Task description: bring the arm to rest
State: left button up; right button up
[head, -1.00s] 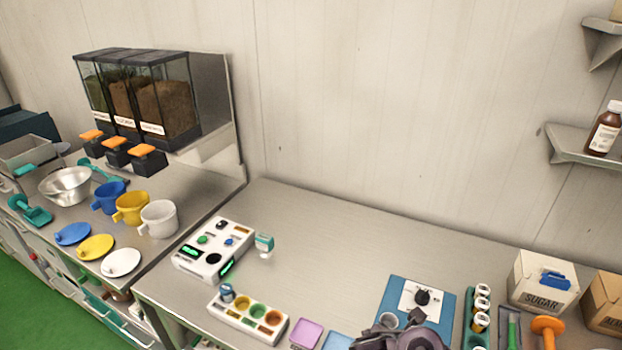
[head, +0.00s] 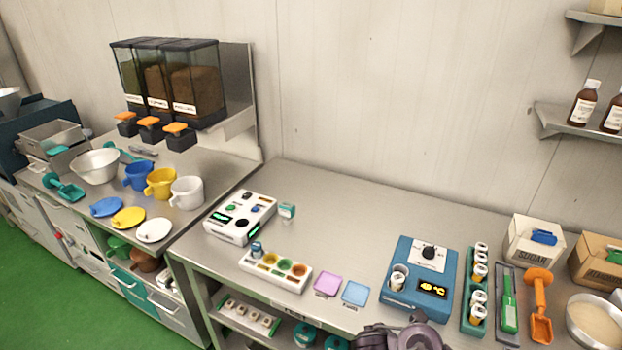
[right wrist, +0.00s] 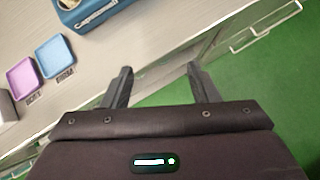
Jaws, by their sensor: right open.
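My right gripper (right wrist: 158,68) is open in the right wrist view, its two dark fingers spread apart with nothing between them. It is off the front edge of the steel table, with the green floor and the table's front below and beyond it. In the head view a dark grey part of my arm (head: 405,338) shows at the bottom edge, in front of the table and the blue heater unit (head: 420,272). Its fingers cannot be made out there. My left gripper is in neither view.
The steel table (head: 340,215) holds a purple tray (head: 328,285), a light blue tray (head: 355,293), a white control box (head: 240,216), a vial rack (head: 476,290) and an orange scoop (head: 540,305). The table's back middle is clear.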

jog(key=s+a+f+m+g+y+b, duration=0.1)
jog(key=s+f+m+g+y+b, duration=0.2)
jog(key=f, duration=0.8)
jog(key=s+f+m+y+b, duration=0.1)
jog(key=s+f+m+b, duration=0.3)
jog(key=f, duration=0.8)
jog(key=s+a+f+m+g+y, duration=0.15)
jog(key=f+m, duration=0.35)
jog(key=f, duration=0.6)
pick_arm(q)
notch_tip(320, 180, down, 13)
jog(key=b, duration=0.5)
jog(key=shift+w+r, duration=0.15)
pick_arm(e)
jog(key=s+d+f+m, duration=0.3)
jog(key=s+f+m, duration=0.2)
jog(key=s+f, duration=0.5)
jog(key=s+d+f+m, duration=0.3)
jog(key=s+f+m, duration=0.3)
jog(key=s+f, duration=0.4)
jog(key=s, duration=0.5)
jog(key=shift+s+d+f+y, duration=0.2)
jog(key=shift+s+f+y, duration=0.05)
jog(key=shift+s+y, duration=0.15)
